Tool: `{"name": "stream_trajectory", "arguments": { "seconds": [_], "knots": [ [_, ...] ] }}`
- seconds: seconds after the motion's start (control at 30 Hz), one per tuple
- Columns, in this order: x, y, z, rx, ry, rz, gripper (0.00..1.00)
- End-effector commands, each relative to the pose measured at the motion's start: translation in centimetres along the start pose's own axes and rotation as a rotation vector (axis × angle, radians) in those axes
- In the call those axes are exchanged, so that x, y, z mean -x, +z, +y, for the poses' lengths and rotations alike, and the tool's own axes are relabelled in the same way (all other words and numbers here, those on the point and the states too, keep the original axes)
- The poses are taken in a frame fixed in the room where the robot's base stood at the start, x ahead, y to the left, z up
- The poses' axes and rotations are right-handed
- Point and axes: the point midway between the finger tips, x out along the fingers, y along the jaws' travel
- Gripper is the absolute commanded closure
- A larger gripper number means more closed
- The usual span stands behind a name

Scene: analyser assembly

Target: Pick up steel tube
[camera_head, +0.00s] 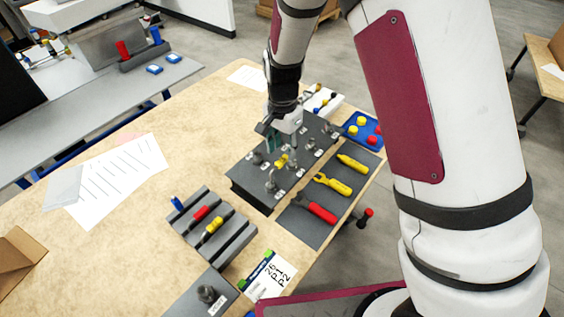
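A dark grey box (248,180) stands on the wooden table and carries several small metal fittings with white labels. A bent, silvery piece that looks like the steel tube (271,183) stands near the box's front edge; it is too small to be certain. A yellow fitting (282,160) is beside it. My gripper (270,138) hangs over the back part of the box, above and behind the bent piece and apart from it. Its fingers are small and partly dark against the box, so I cannot tell whether they are open or hold anything.
A tool mat (291,226) with red- and yellow-handled tools lies right of the box. A blue tray (351,131) of yellow and red caps is behind it. A grey slotted rack (229,242) stands in front. Papers (117,178) lie left; the table between is clear.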

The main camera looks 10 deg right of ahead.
Motion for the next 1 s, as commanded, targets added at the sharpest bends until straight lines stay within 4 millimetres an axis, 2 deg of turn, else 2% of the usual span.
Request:
{"name": "stream_trajectory", "arguments": {
  "seconds": [0.4,0.7,0.87,0.9,1.0],
  "knots": [
    [-4.7,0.5,0.3,-0.001,0.001,0.000,0.61],
    [-5.2,0.5,0.2,0.000,0.000,0.000,0.61],
    [-5.1,0.5,0.2,0.000,0.000,0.000,0.97],
    [-5.1,0.5,0.2,0.000,0.000,0.000,1.00],
    [-5.1,0.5,0.2,0.000,0.000,0.000,1.00]
  ]
}}
